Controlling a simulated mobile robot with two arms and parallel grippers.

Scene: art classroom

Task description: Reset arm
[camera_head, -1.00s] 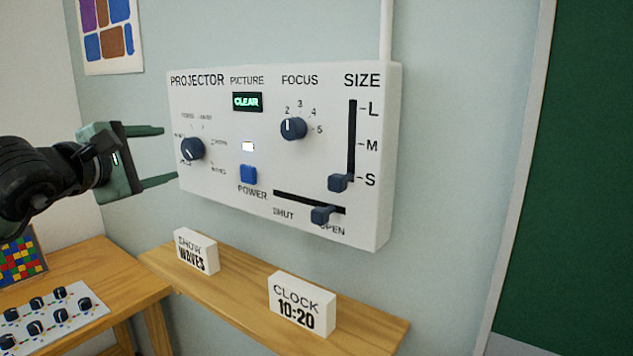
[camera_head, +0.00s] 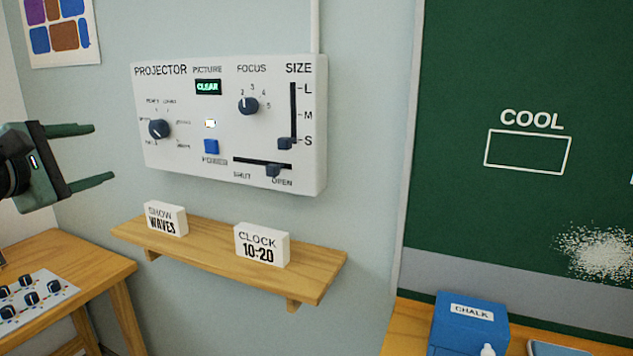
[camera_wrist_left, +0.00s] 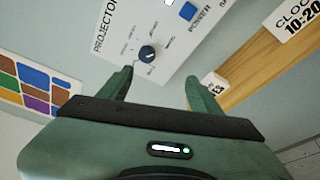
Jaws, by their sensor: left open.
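My left gripper (camera_head: 98,155) is at the left edge of the head view, open and empty. Its two green fingers point right, towards the projector panel's left side, and look apart from it. In the left wrist view the open fingers (camera_wrist_left: 158,88) frame the wall, with the panel's dark left knob (camera_wrist_left: 147,53) beyond them. The white projector panel (camera_head: 225,135) hangs on the wall; its display reads CLEAR. The size slider (camera_head: 286,143) is at S and the shutter slider (camera_head: 274,170) is near OPEN. My right gripper is not in view.
Below the panel a wooden shelf (camera_head: 215,261) holds a SHOW WAVES block (camera_head: 166,218) and a CLOCK 10:20 block (camera_head: 262,245). A table (camera_head: 100,270) with a knob board (camera_head: 62,291) is at lower left. A green chalkboard (camera_head: 460,80) and blue chalk box (camera_head: 468,325) are at right.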

